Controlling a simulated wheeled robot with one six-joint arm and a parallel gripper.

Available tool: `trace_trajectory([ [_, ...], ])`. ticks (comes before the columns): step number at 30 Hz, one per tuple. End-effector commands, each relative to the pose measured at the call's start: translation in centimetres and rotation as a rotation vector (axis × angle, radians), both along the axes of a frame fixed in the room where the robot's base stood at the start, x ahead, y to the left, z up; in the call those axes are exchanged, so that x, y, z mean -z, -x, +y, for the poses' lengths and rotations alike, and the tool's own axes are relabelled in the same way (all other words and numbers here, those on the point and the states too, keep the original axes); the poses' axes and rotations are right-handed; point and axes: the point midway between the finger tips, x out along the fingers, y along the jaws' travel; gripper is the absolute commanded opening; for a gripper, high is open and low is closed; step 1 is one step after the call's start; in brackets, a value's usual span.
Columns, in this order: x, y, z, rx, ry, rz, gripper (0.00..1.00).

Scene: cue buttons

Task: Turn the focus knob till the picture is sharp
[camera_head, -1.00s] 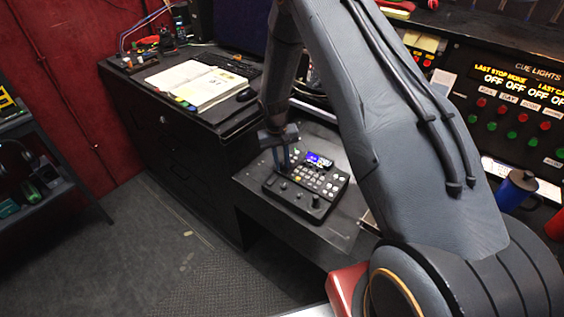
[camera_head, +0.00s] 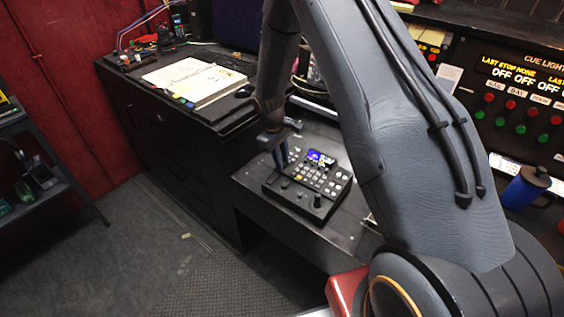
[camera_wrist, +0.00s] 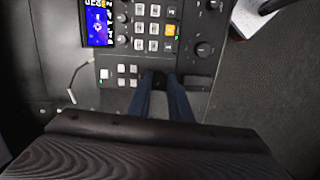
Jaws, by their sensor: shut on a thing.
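A black control desk (camera_head: 271,187) with rows of keys lies on the low dark bench. Its small screen (camera_head: 320,158) shows a blue picture, also visible in the wrist view (camera_wrist: 98,24), too small to judge its sharpness. My gripper (camera_head: 281,158) reaches down onto the desk's left part. In the wrist view its two blue-grey fingers (camera_wrist: 161,82) close around a small dark knob (camera_wrist: 160,77) beside four pale keys. The fingers hide much of this knob, and I cannot read its label.
Other round knobs (camera_wrist: 203,48) and a stubby lever (camera_head: 317,201) stand on the desk. An open book (camera_head: 200,82) lies on the higher counter behind.

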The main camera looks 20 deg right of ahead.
Motion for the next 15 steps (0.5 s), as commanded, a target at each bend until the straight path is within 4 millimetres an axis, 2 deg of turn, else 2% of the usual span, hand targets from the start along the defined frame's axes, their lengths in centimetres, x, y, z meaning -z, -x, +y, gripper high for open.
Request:
trace_trajectory([
  [6,-0.05,-0.06,0.00,-0.125,0.011,0.012,0.00],
  [15,-0.08,-0.01,0.02,-0.207,0.018,0.023,0.00],
])
